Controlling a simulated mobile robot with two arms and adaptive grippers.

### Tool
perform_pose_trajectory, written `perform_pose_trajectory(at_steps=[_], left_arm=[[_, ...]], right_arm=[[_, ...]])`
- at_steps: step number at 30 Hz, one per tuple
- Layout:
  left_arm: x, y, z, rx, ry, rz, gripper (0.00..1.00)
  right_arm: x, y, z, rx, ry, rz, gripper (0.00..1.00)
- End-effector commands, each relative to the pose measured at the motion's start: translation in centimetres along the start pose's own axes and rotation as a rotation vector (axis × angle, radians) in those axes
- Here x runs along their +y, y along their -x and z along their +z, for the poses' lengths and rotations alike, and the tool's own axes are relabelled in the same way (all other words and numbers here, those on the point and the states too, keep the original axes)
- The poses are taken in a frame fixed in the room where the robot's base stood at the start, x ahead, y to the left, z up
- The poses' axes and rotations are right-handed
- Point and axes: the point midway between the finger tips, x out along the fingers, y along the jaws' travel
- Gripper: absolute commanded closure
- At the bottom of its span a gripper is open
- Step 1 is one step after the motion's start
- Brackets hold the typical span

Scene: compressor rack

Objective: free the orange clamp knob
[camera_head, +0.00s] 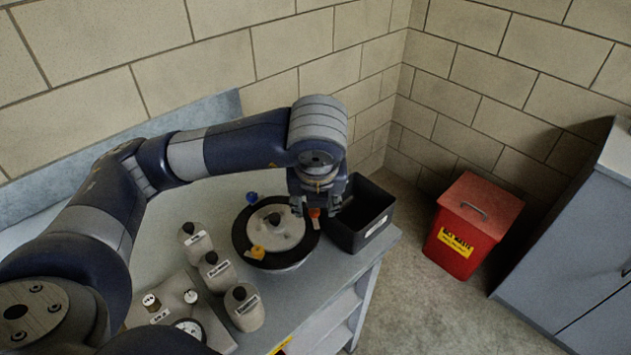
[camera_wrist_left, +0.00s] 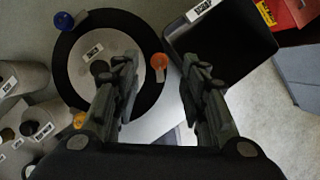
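The orange clamp knob (camera_head: 314,213) sits on the right rim of a round black-rimmed vessel (camera_head: 241,246) with a pale lid (camera_head: 285,238). My left gripper (camera_head: 315,210) is over that rim and partly covers the knob in the head view. In the left wrist view the orange clamp knob (camera_wrist_left: 158,61) lies ahead of and between the two open fingers (camera_wrist_left: 160,75), apparently not gripped. A blue knob (camera_head: 252,197) and a yellow knob (camera_head: 257,252) sit elsewhere on the rim. My right gripper is not in view.
An open black bin (camera_head: 375,222) stands close to the vessel's right. Several labelled bottles (camera_head: 216,272) and a gauge panel (camera_head: 172,305) stand at the left front on the bench. A red waste bin (camera_head: 470,225) stands on the floor at the right.

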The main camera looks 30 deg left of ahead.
Motion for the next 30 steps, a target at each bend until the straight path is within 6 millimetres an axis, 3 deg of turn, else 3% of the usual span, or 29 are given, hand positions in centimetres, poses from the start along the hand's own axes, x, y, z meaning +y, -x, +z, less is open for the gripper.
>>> perform_pose_trajectory(at_steps=[18,30], left_arm=[[0.0,7.5,0.1,-0.004,0.001,0.0,0.6],[0.0,8.5,0.0,-0.001,0.001,0.001,0.6]], right_arm=[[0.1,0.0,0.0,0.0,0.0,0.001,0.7],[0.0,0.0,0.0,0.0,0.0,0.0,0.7]])
